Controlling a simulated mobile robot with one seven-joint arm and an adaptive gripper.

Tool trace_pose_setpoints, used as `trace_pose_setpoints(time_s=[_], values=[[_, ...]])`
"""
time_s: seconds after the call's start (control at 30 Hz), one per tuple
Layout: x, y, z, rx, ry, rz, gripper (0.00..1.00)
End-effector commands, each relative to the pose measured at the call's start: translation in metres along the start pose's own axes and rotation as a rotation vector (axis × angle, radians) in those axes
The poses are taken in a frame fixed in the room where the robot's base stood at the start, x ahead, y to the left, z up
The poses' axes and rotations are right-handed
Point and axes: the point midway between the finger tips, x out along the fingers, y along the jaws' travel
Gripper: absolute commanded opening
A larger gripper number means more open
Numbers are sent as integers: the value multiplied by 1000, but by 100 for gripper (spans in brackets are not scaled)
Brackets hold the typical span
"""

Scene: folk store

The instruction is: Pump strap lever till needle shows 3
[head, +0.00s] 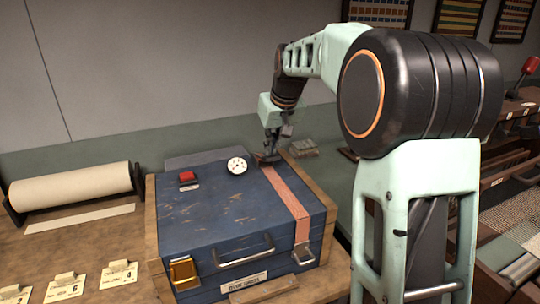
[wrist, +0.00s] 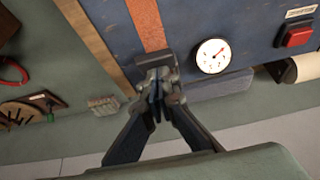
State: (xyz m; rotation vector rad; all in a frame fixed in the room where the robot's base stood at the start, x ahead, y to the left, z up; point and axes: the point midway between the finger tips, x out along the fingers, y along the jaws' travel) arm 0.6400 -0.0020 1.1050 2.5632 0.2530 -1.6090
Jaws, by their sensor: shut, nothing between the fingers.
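A blue trunk (head: 215,215) has a reddish strap (head: 287,196) running over its lid; the strap also shows in the wrist view (wrist: 146,24). A grey metal strap lever (wrist: 157,68) sits at the strap's far end. The gripper partly hides the lever in the head view (head: 270,151).
A red button (head: 187,176) is on the lid's left side. A paper roll (head: 70,186) and number cards (head: 119,273) lie on the bench to the left. A wooden frame (head: 317,185) borders the trunk. A small grey block (wrist: 104,104) lies beyond it.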

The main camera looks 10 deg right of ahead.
Motion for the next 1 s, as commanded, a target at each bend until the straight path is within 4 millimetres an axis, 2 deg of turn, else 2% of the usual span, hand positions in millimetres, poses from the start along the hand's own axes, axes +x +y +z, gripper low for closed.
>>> trace_pose_setpoints(time_s=[0.37, 0.57, 0.67, 1.0], values=[[18, 0, 12, 0, 0, 0, 0], [16, 0, 10, 0, 0, 0, 0], [11, 0, 8, 0, 0, 0, 0], [-26, 0, -9, 1, -1, 0, 0]])
